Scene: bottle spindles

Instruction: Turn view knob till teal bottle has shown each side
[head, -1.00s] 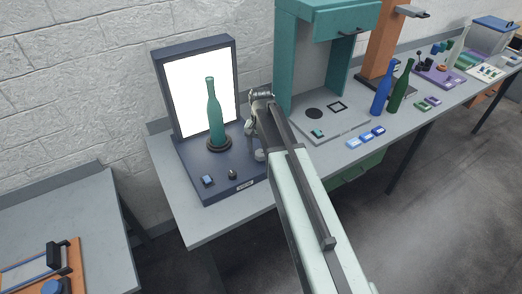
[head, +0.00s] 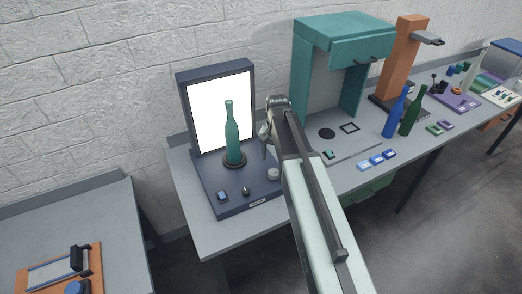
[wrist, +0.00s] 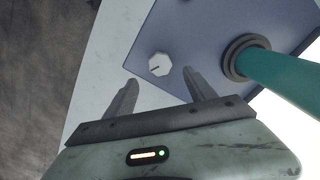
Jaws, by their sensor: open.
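The teal bottle (head: 232,135) stands upright on a dark round turntable (head: 234,161) before a lit white panel. In the wrist view the bottle (wrist: 285,72) slants in from the right. A pale knob (head: 273,174) sits on the right of the dark base. In the wrist view this knob (wrist: 159,64) is faceted with a dark pointer line. My gripper (head: 265,138) is above and behind the knob in the head view. In the wrist view my gripper (wrist: 159,77) is open and empty, its fingertips framing the knob; I cannot tell the height gap.
A blue button (head: 222,196) and a small black knob (head: 246,191) sit on the base's front. A teal stand (head: 305,80), blue bottle (head: 395,115) and green bottle (head: 411,115) are to the right. The bench (head: 225,240) is clear along its front edge.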

